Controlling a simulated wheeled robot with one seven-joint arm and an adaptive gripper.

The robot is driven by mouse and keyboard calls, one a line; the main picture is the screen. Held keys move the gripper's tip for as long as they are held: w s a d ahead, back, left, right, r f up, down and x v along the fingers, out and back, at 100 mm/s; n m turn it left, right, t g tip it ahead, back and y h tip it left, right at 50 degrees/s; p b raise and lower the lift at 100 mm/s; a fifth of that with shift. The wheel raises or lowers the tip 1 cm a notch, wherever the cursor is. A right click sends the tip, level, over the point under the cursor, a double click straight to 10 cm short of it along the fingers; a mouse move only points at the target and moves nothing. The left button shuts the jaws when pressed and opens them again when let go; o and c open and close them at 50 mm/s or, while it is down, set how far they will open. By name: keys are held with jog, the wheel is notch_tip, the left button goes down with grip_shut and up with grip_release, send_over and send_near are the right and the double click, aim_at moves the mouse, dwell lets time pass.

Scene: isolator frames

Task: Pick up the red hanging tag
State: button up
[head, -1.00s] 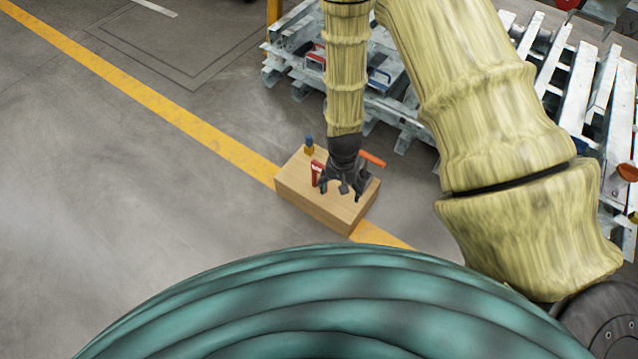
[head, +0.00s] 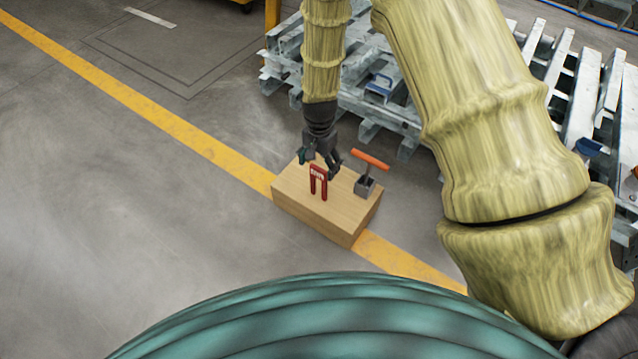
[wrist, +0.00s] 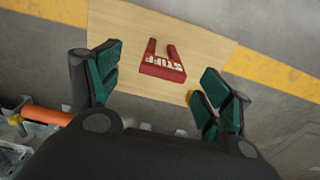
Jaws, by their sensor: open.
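The red hanging tag (head: 318,182) has a block top with white lettering and two prongs, and rests on the wooden box. In the wrist view the red tag (wrist: 163,62) shows ahead of the fingers, between their lines, with its lettering turned toward me. My gripper (head: 322,168) is over the box, just behind the tag in the head view. In the wrist view my gripper (wrist: 160,90) has its dark green fingers spread wide with nothing between the tips. I cannot tell whether a finger touches the tag.
The wooden box (head: 330,222) stands on the floor across a yellow line (head: 190,135). A grey block with an orange T-handle (head: 369,160) stands on the box, right of the tag. Grey metal racks (head: 410,115) stand behind. The floor at left is clear.

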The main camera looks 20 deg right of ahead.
aim_at(319, 168)
jog(key=shift+w+f+b, duration=0.2)
jog(key=shift+f+b, duration=0.65)
jog(key=shift+f, duration=0.5)
jog(key=shift+w+f+b, duration=0.2)
jog(key=shift+f+b, duration=0.65)
jog(key=shift+f, duration=0.5)
jog(key=c, duration=1.1)
